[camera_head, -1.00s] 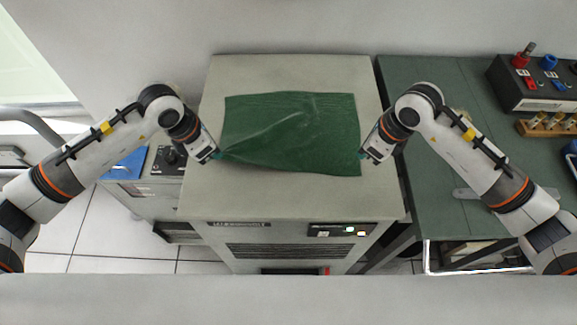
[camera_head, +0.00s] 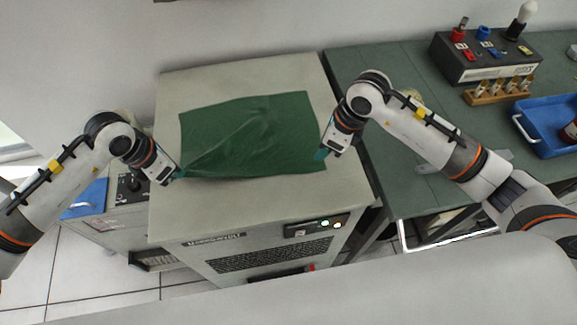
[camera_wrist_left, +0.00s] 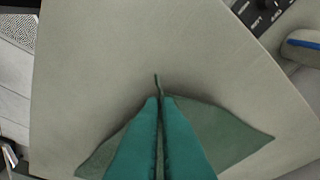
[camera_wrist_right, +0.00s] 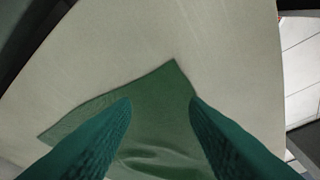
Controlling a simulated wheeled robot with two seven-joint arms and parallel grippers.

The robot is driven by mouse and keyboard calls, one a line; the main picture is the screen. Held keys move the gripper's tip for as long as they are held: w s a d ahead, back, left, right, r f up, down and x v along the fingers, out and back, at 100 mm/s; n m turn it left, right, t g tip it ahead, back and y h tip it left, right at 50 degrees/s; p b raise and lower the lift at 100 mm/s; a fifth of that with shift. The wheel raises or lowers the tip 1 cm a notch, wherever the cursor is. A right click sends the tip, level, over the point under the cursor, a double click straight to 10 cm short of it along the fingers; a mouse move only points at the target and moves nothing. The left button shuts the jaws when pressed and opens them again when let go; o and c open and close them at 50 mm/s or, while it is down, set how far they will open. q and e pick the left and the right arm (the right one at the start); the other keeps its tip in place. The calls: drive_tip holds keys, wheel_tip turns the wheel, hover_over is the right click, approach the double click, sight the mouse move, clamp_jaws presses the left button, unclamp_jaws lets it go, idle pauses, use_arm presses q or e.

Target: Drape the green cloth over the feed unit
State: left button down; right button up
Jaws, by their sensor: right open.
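The green cloth (camera_head: 250,130) lies spread over the top of the feed unit (camera_head: 225,205), a grey cabinet with a grille and lit panel on its front. Folds run across the cloth toward its near left corner. My left gripper (camera_head: 181,174) is at that corner; in the left wrist view its teal fingers (camera_wrist_left: 160,105) are together, with cloth pinched between them. My right gripper (camera_head: 322,154) is at the near right corner; in the right wrist view its fingers (camera_wrist_right: 160,105) are apart, and the cloth corner lies flat between and beyond them.
A green workbench (camera_head: 400,190) stands to the right, with a black control box (camera_head: 480,58), a wooden rack (camera_head: 498,92) and a blue tray (camera_head: 545,118). A lower cabinet with a blue item (camera_head: 88,198) stands on the left. Bare grey top surrounds the cloth.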

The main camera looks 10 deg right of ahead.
sight(314, 166)
drive_tip(key=shift+s+d+f, duration=0.1)
drive_tip(key=shift+s+d, duration=0.1)
drive_tip(key=shift+s, duration=0.15)
drive_tip(key=s+d+y, duration=0.1)
drive_tip(key=s+d+r+t+y, duration=0.2)
drive_tip(key=s, duration=0.1)
drive_tip(key=shift+d, duration=0.35)
drive_tip(key=shift+t+y, duration=0.3)
drive_tip(key=shift+x, duration=4.3)
drive_tip(key=shift+s+f, duration=0.15)
clamp_jaws()
drive_tip(key=shift+r, duration=2.6)
